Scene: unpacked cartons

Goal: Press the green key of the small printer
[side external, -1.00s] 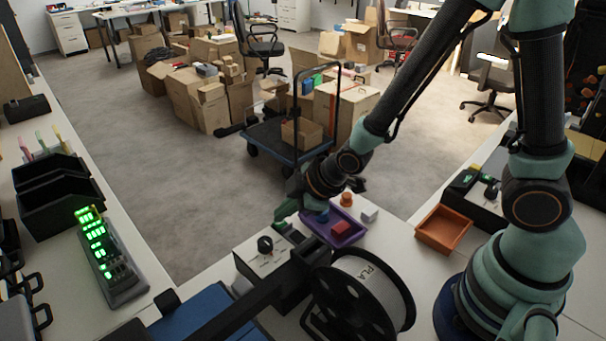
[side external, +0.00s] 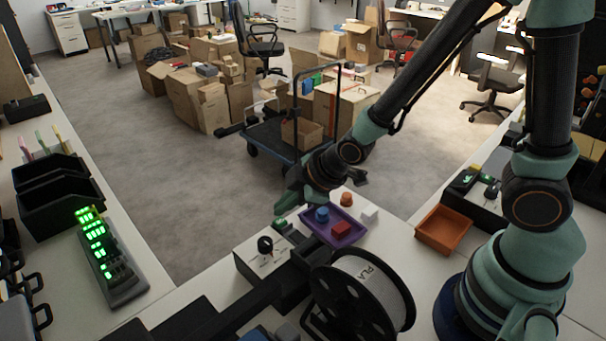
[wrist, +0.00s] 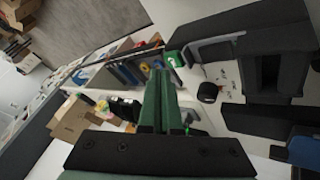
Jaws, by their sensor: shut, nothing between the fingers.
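The small printer's white front panel (side external: 262,260) with a round black knob is at the lower middle of the side view. The panel also shows right of my fingers in the wrist view (wrist: 222,75). The green key (side external: 281,224) stands at the panel's far corner. A green patch in the wrist view (wrist: 175,60), just past my fingertips, looks like this key. My gripper (side external: 280,208) is shut and empty, with its green fingers pointing down just above the key. A small gap seems to separate them. In the wrist view the shut fingers (wrist: 159,75) run together.
A purple tray (side external: 347,238) holding a blue and a red piece lies right of the key. An orange piece (side external: 347,199) and a white piece (side external: 370,216) are near it. A large filament spool (side external: 370,280) stands in front. An orange bin (side external: 443,228) is at right.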

